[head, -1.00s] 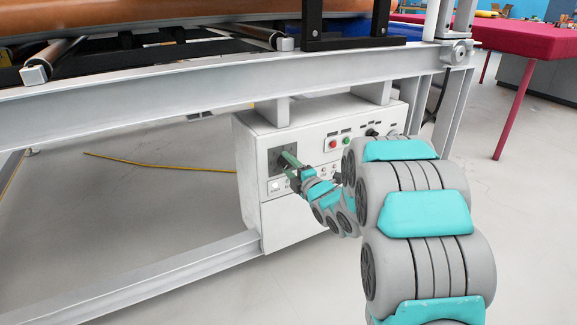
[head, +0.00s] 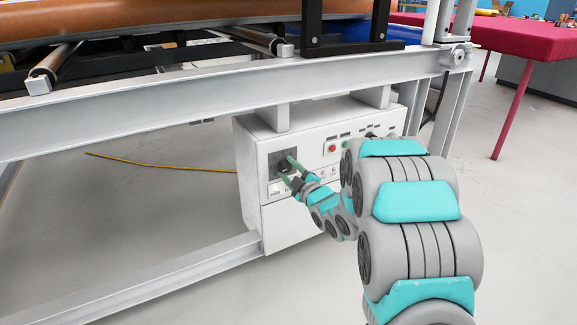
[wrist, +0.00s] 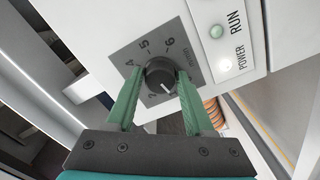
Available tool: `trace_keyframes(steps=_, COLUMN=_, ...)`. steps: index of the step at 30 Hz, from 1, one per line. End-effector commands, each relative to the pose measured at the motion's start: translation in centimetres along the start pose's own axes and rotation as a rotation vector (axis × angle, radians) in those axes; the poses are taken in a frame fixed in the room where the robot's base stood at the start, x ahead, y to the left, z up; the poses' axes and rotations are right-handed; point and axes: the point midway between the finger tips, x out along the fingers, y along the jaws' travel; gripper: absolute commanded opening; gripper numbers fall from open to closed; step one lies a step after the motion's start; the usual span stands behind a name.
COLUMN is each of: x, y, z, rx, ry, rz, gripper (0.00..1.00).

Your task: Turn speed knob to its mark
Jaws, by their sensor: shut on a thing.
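The 4, 5 and 6 are readable; others are partly covered or too small. A pale pointer line shows on the knob's lower right part in the wrist view. The knob also shows in the head view (head: 283,168), on the white control box. My gripper (wrist: 159,75) has one green finger on each side of the knob and is shut on it. I cannot make out a separate target mark.
The white control box (head: 290,225) hangs under a grey conveyor frame (head: 150,95). A lit POWER lamp (wrist: 224,65) and a RUN button (wrist: 216,31) sit beside the dial. A red button (head: 332,148) is to its right. A yellow cable (head: 150,162) lies on the floor.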

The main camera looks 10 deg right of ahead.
Motion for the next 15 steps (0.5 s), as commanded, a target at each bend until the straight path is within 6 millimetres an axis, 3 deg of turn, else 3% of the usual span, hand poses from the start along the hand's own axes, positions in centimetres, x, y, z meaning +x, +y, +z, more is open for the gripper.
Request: trace_keyframes(steps=15, x=-0.01, y=0.21, z=-0.06, rx=0.493, ry=-0.004, rz=-0.001, gripper=0.0)
